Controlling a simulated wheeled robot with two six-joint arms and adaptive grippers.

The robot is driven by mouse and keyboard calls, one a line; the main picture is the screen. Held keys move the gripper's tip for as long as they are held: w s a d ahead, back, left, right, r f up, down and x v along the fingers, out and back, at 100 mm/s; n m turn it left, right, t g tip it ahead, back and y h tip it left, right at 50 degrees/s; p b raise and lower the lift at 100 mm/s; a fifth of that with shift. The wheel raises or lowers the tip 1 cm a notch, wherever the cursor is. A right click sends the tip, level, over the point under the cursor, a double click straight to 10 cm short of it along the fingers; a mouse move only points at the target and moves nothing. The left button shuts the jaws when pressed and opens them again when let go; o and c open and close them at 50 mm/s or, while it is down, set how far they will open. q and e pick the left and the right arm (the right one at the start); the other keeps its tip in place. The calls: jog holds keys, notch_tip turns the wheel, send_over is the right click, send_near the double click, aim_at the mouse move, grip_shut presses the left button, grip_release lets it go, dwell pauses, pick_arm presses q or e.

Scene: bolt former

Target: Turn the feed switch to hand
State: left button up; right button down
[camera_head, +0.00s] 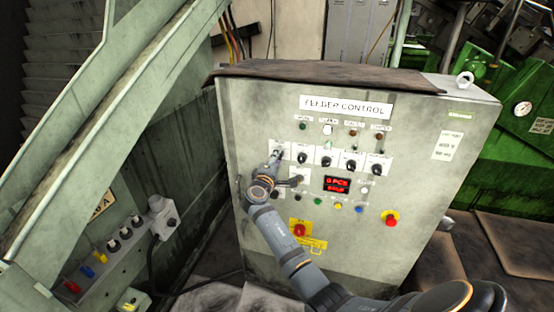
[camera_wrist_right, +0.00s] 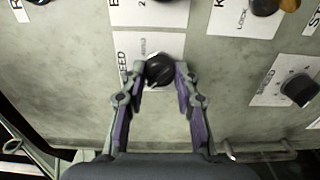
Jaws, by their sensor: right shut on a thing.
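The feed switch is a round black knob (camera_wrist_right: 160,71) on a white plate (camera_wrist_right: 127,46) with partly hidden lettering that ends in "EED". In the right wrist view my right gripper (camera_wrist_right: 161,76) has one finger on each side of this knob and is shut on it. The knob's exact pointer position is hard to read. My left gripper is not in view.
More black knobs (camera_head: 326,161) sit in the row to the right. A red display (camera_head: 337,185), coloured buttons and a red emergency button (camera_head: 390,218) are on the same panel. A sloping green beam (camera_head: 110,110) and a socket box (camera_head: 115,245) stand at the left.

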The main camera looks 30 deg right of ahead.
jog(key=c, duration=1)
grip_release()
jog(key=shift+a, duration=0.1)
jog(key=v, duration=0.7)
jog(key=shift+s+a, duration=0.15)
jog(key=shift+s, duration=0.05)
